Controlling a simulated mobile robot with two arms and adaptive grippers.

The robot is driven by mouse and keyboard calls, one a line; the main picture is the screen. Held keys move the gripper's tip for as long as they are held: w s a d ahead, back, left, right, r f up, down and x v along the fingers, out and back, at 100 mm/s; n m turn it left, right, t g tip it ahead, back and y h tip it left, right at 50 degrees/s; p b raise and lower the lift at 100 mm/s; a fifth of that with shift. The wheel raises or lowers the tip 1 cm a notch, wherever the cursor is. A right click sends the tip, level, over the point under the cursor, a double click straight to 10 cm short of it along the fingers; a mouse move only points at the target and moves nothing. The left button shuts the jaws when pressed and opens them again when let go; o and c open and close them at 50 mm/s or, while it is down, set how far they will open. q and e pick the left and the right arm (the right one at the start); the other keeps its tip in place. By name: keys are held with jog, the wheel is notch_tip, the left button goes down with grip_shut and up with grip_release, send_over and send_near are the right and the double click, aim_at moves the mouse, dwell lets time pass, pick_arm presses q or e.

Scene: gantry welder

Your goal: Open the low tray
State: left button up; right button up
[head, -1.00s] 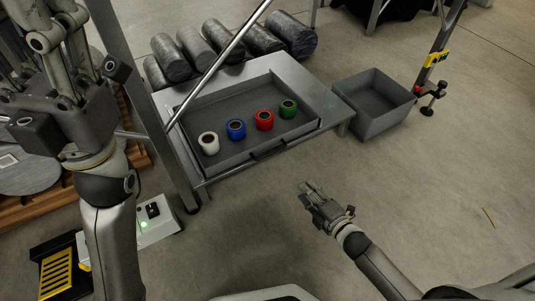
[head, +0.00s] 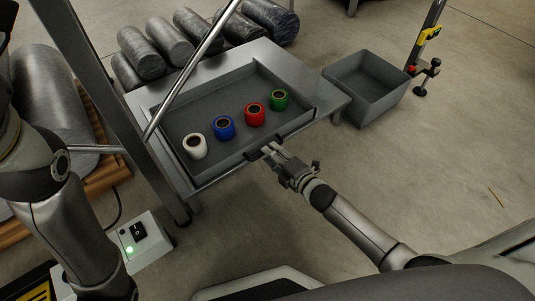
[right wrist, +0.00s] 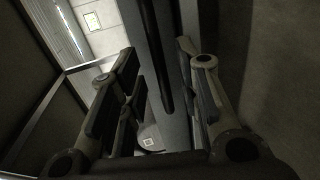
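The low tray (head: 200,100) is a shallow dark grey drawer set in the metal table. Several small rolls stand in it: a white one (head: 195,146), a blue one (head: 224,127), a red one (head: 255,114) and a green one (head: 279,100). A dark handle (head: 256,152) is on its front wall. My right gripper (head: 273,152) is at this handle. In the right wrist view its fingers (right wrist: 160,85) are spread, with a grey panel and dark bar between or beyond them; contact is unclear. My left arm shows at the left edge, its gripper out of view.
A grey bin (head: 368,92) stands right of the table (head: 333,101). Dark cylinders (head: 170,40) lie behind it. A slanted metal rod (head: 195,65) and a post cross the left side. A switch box (head: 140,240) is on the floor. Floor in front is clear.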

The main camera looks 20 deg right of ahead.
jog(key=shift+b+x, duration=0.55)
jog(key=shift+x, duration=1)
grip_shut()
